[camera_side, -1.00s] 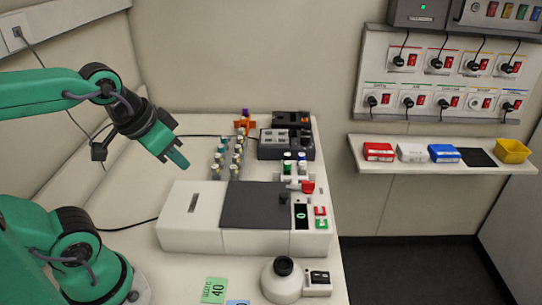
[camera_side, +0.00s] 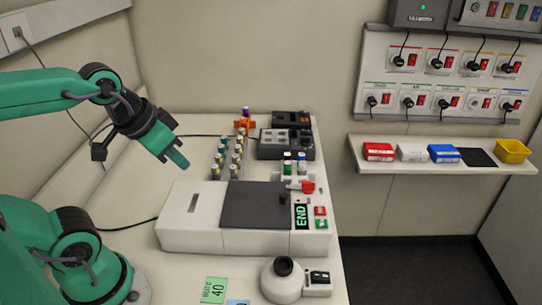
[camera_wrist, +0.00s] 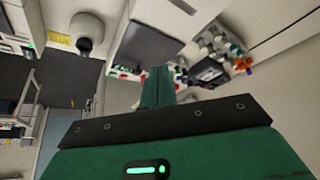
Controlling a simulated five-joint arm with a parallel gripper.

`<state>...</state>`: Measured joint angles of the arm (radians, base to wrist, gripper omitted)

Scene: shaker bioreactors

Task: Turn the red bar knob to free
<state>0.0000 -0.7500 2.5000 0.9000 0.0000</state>
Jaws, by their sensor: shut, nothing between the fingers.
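The red bar knob (camera_side: 308,187) sits on the right end of the white shaker machine (camera_side: 185,225), above its display (camera_side: 301,216), which reads END. The knob is small here, and I cannot read its setting. My gripper (camera_side: 180,160) is shut and empty, in the air above and left of the machine, well apart from the knob. Its closed green fingers also show in the wrist view (camera_wrist: 158,88). Small red and green parts show beyond them in that view, but I cannot tell which is the knob.
A dark lid (camera_side: 255,205) with a black handle covers the machine's middle. Behind it stand a rack of vials (camera_side: 228,160) and a dark block device (camera_side: 287,144). A round white device (camera_side: 282,282) stands in front. The air between my gripper and the machine is clear.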

